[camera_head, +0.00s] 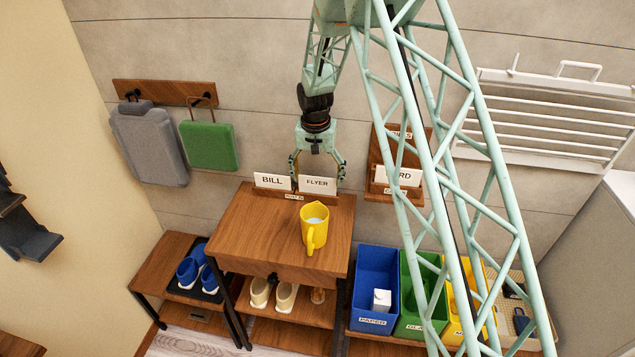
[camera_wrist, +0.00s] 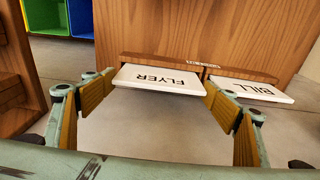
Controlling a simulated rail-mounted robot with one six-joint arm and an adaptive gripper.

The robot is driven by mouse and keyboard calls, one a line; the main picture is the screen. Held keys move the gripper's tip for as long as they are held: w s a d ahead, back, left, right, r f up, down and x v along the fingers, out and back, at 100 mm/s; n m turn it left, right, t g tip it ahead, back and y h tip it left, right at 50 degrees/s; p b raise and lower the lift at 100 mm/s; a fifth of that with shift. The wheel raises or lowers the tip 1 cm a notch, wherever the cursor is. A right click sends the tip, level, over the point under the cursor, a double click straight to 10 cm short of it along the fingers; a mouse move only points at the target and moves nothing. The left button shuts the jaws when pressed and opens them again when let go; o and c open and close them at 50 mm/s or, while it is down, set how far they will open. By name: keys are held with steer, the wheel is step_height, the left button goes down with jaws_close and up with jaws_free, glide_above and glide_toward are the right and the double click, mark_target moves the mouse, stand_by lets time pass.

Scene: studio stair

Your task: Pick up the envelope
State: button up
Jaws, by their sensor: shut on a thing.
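A white envelope marked FLYER (camera_head: 318,185) stands in the right part of the wooden rack at the back of the small table. It also shows in the wrist view (camera_wrist: 160,86). My gripper (camera_head: 317,178) comes down from above, its two fingers at the envelope's left and right edges. In the wrist view the wooden finger pads close on both sides of it, so my gripper is shut on it. A second white envelope, marked BILL (camera_head: 272,181), stands just left of it, close to my left finger. I cannot tell whether the FLYER envelope is clear of the rack.
A wall holder with a white card (camera_head: 398,176) is on the right. Blue (camera_head: 375,270), green and yellow bins stand below right.

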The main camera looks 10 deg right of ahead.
steer(key=shift+r, duration=4.3)
steer(key=shift+s+b, duration=0.2)
steer(key=shift+b, duration=0.35)
steer(key=s+r+n+b, duration=0.1)
steer(key=s+b, duration=0.6)
steer(key=b, duration=0.2)
steer(key=shift+r, duration=0.2)
steer(key=shift+a, duration=0.15)
